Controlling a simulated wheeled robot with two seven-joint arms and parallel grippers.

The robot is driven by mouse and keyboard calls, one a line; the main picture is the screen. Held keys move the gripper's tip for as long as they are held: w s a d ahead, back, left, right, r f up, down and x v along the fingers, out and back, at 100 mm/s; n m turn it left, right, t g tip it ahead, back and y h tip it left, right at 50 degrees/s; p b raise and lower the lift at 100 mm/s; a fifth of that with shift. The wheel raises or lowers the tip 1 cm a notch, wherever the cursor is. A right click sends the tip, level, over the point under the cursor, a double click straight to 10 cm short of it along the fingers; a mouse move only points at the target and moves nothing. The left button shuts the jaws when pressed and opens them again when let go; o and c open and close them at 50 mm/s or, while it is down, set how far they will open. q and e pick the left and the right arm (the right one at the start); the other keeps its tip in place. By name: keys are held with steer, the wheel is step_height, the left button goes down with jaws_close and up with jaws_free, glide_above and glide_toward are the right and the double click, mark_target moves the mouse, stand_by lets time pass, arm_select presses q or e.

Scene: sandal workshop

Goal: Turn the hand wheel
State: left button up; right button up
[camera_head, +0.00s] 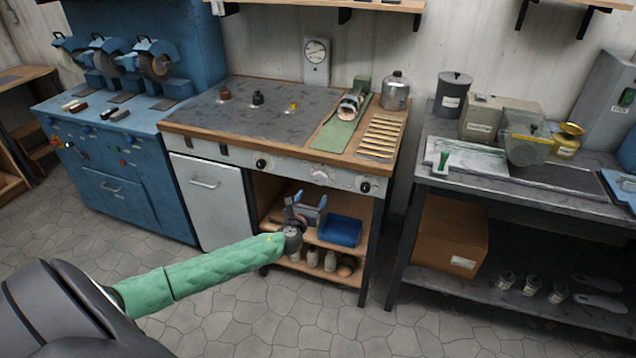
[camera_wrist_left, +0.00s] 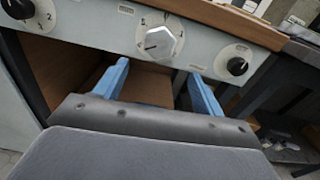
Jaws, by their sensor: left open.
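A silver, many-sided hand wheel (camera_head: 319,176) with a pointer line sits on the pale front panel of the wooden-topped bench. In the left wrist view this wheel (camera_wrist_left: 160,42) is at the top centre, with numbers around it. My left gripper (camera_head: 309,202) is in front of the bench's open shelf, below the wheel. Its two blue fingers are spread apart, and nothing is between them. In the left wrist view the gripper (camera_wrist_left: 159,71) points at the panel, its fingertips below and either side of the wheel, apart from it. My right gripper is not in view.
Black knobs flank the wheel, one on the left (camera_head: 260,163) and one on the right (camera_head: 364,186). A blue bin (camera_head: 341,231) and several bottles are on the shelves below. A grey worktable (camera_head: 520,200) stands to the right. Open stone floor lies in front.

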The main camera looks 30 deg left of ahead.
mark_target(319, 181)
arm_select(q)
steer(key=shift+m, duration=0.3)
steer(key=shift+a+r+p+x, duration=0.15)
steer(key=shift+p+x, duration=0.3)
steer(key=shift+x, duration=1.65)
steer(key=shift+a+r+p+x, duration=0.15)
steer(key=shift+p+x, duration=0.3)
steer(key=shift+x, duration=1.7)
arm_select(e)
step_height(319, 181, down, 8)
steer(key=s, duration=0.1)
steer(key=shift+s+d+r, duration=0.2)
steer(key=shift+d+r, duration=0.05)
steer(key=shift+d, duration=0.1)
arm_select(q)
steer(key=shift+d, duration=0.1)
steer(key=c, duration=0.9)
